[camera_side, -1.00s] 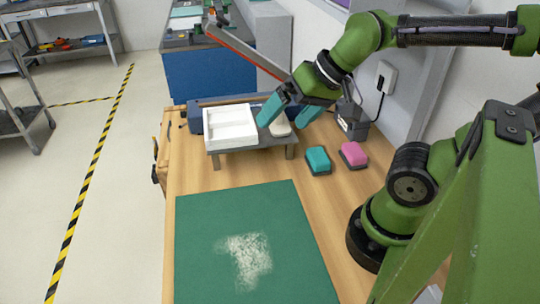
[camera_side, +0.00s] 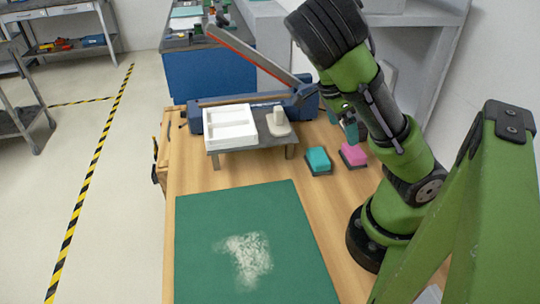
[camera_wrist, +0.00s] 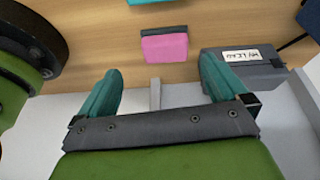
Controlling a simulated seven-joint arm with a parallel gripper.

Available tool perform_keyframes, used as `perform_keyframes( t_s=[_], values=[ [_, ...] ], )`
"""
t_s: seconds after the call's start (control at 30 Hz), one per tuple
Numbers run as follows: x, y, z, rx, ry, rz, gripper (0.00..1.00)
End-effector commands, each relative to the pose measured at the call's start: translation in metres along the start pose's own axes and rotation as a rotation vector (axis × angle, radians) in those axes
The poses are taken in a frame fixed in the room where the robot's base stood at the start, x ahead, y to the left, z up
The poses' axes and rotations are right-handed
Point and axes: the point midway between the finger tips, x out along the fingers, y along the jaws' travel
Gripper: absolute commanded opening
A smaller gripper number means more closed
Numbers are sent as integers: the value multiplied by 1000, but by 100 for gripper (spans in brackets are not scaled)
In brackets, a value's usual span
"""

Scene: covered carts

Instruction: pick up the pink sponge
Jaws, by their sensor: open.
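The pink sponge (camera_side: 354,153) has a dark backing and lies on the wooden table, just right of a teal sponge (camera_side: 319,159). In the wrist view the pink sponge (camera_wrist: 164,46) lies ahead of the fingers, near the top middle. My gripper (camera_wrist: 158,82) is open, its two teal fingers spread wide with nothing between them. In the side view my gripper (camera_side: 350,130) is above and behind the pink sponge, mostly hidden by my arm, and apart from the sponge.
A small grey stand carries a white tray (camera_side: 230,138) and a white object with a knob (camera_side: 279,122). A green mat (camera_side: 200,265) with pale powder covers the table front. In the wrist view a dark labelled box (camera_wrist: 245,71) sits right of the sponge, beside the wall.

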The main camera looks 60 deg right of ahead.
Motion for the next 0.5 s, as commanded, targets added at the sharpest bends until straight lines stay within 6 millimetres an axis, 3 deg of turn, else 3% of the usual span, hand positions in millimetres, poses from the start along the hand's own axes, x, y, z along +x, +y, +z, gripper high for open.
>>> perform_keyframes(
  t_s=[0.17,0.5],
  values=[
    [-3,-4,-11,72,47,-30,100],
    [51,-5,-15,72,46,-28,100]
  ],
)
